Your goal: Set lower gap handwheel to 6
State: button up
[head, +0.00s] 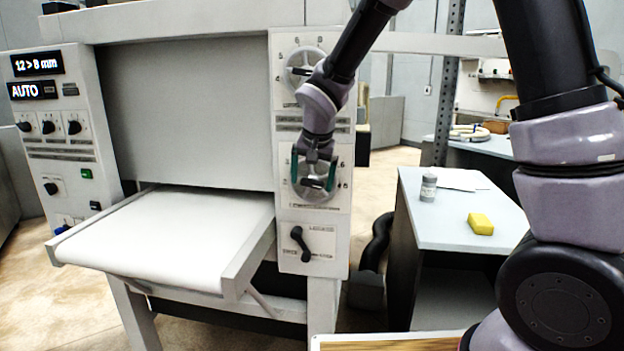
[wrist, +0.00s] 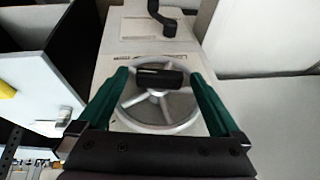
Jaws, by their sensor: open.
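In the wrist view my gripper (wrist: 160,95) has one finger at each side of the wheel. I cannot tell whether the fingers touch the rim. The wheel's pointer is not readable.
The upper handwheel (head: 303,65) is above, partly behind my arm. A black lever (head: 300,243) is below. The sheeter's belt table (head: 165,230) sticks out to the left. A side table (head: 440,228) at right holds a yellow sponge (head: 480,224) and a grey jar (head: 428,187).

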jog(key=c, duration=1.3)
jog(key=shift+a+n+h, duration=0.3)
jog(key=shift+a+h, duration=0.05)
jog(key=shift+h, duration=0.85)
jog(key=shift+w+a+f+n+g+h, duration=0.1)
jog(key=shift+a+n+g+h, duration=0.15)
jog(key=shift+h, duration=0.95)
jog(key=shift+a+f+n+g+h, duration=0.1)
jog(key=shift+n+g+h, duration=0.2)
jog(key=shift+h, duration=0.9)
jog(key=o, duration=1.3)
jog(key=v, duration=1)
jog(key=shift+a+r, duration=0.3)
